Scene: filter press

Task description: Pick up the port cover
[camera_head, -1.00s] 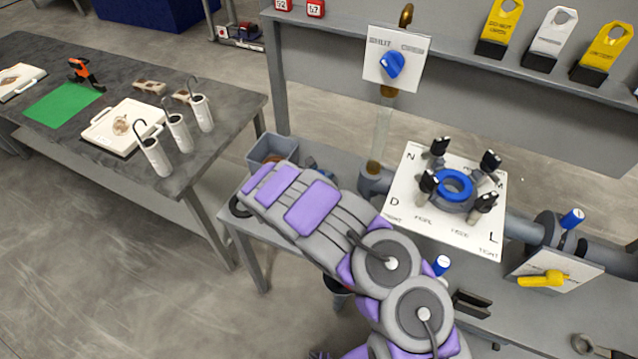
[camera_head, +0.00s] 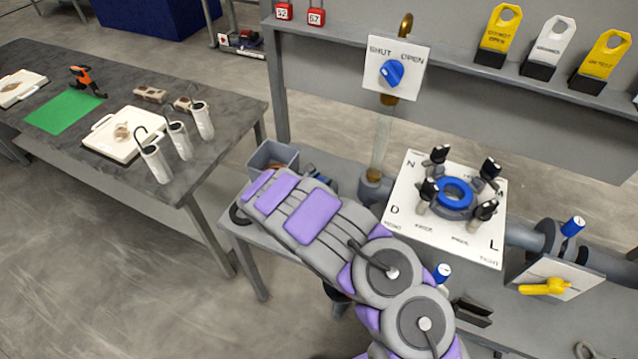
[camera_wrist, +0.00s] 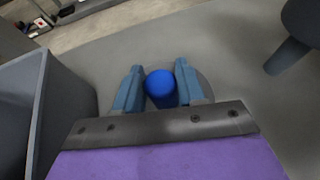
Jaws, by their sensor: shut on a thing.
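The port cover (camera_wrist: 205,88) shows in the wrist view as a grey round disc with a blue knob on top, lying on or just above the grey bench surface. My gripper (camera_wrist: 160,86) has its two blue-grey fingers on either side of the blue knob and is shut on it. The fingers and the front edge of my gripper hide much of the disc. In the head view my purple and grey arm reaches over the bench and hides the cover.
In the head view, a white plate with a blue-ringed port (camera_head: 455,193) and clamp knobs lies right of my arm. A valve panel (camera_head: 396,68) stands behind.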

